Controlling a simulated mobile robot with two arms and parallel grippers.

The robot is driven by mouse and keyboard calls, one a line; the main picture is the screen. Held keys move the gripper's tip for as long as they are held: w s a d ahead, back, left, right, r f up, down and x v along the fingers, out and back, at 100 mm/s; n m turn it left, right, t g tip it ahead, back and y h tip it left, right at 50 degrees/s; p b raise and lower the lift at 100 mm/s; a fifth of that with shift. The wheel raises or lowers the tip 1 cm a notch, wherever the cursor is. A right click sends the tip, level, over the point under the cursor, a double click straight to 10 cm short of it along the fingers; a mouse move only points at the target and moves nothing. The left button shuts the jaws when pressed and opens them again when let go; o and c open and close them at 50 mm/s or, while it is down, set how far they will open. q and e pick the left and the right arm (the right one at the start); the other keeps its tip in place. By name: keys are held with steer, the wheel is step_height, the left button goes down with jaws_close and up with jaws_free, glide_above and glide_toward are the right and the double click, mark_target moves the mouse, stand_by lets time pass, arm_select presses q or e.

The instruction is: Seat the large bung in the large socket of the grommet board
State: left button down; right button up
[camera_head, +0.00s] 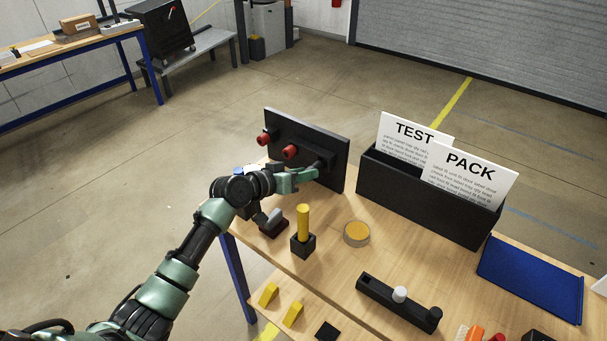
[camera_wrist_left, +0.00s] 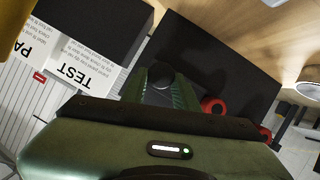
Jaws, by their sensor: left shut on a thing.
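The grommet board (camera_head: 335,142) is a black upright panel at the back of the bench. Two red round pieces (camera_head: 289,152) stick out of its left and middle parts; red also shows in the left wrist view (camera_wrist_left: 213,106). My left gripper (camera_head: 316,169) is at the right part of the board's face. It is shut on a dark round piece, likely the large bung (camera_wrist_left: 160,74), between its fingertips in the left wrist view. The large socket is hidden behind the fingers and bung, so I cannot tell how deep the bung sits. My right gripper is not in view.
A black box (camera_head: 420,203) with TEST and PACK cards stands right of the board. A yellow cylinder (camera_head: 303,222) in a black block, a round tin (camera_head: 356,233), a black peg holder (camera_head: 385,298) and a blue tray (camera_head: 530,281) are on the bench.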

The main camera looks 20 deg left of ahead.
mark_target(310, 167)
arm_select(q)
steer(key=shift+w+d+b, duration=0.25)
steer(key=shift+w+b, duration=0.1)
steer(key=shift+w, duration=0.3)
steer(key=shift+w+d+b, duration=0.2)
steer(key=shift+w+b, duration=0.2)
steer(key=shift+w, duration=0.2)
steer(key=shift+w+d+b, duration=0.25)
steer(key=shift+w+b, duration=0.1)
steer(key=shift+w, duration=0.3)
steer(key=c, duration=1)
jaws_free()
steer(key=shift+s+a, duration=0.25)
steer(key=shift+s, duration=0.2)
steer(key=b+v, duration=0.1)
steer(key=v, duration=0.6)
steer(key=shift+b, duration=0.3)
steer(key=shift+r, duration=0.1)
